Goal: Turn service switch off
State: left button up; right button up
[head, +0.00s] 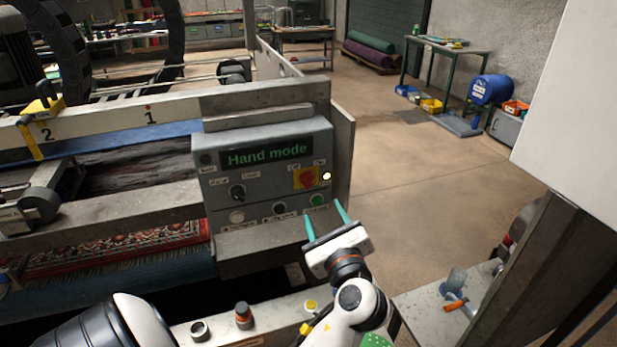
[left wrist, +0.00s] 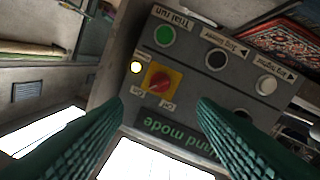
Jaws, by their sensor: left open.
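The service switch (head: 306,178) is a red rotary knob on a yellow plate at the right of the grey control panel (head: 222,184). It also shows in the left wrist view (left wrist: 160,84), near the middle between the fingers. Labels by it seem to read Off and On; its exact setting is too small to tell. A lit pale yellow lamp (head: 327,176) sits beside it. My left gripper (head: 325,219) is open and empty, its green fingers just below the panel's right side in the head view, apart from the switch. My right gripper is out of view.
The panel display (head: 264,155) reads Hand mode. A black selector (head: 238,192) and several push buttons, one green (head: 316,199), surround the switch. A patterned rug (head: 120,245) lies in the machine at left.

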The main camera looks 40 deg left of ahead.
aim_at(310, 185)
pick_arm(q)
jog(key=p+x, duration=0.3)
jog(key=x, duration=0.6)
jog(key=shift+w+a, duration=0.1)
jog(key=shift+a, duration=0.1)
jog(key=shift+w+a, duration=0.3)
jog(key=shift+a, duration=0.15)
jog(key=shift+w+a, duration=0.1)
jog(key=shift+a, duration=0.05)
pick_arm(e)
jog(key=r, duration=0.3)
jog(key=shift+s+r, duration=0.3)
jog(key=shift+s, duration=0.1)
pick_arm(q)
jog(key=shift+f, duration=0.1)
jog(key=c, duration=0.9)
jog(key=shift+c, duration=0.2)
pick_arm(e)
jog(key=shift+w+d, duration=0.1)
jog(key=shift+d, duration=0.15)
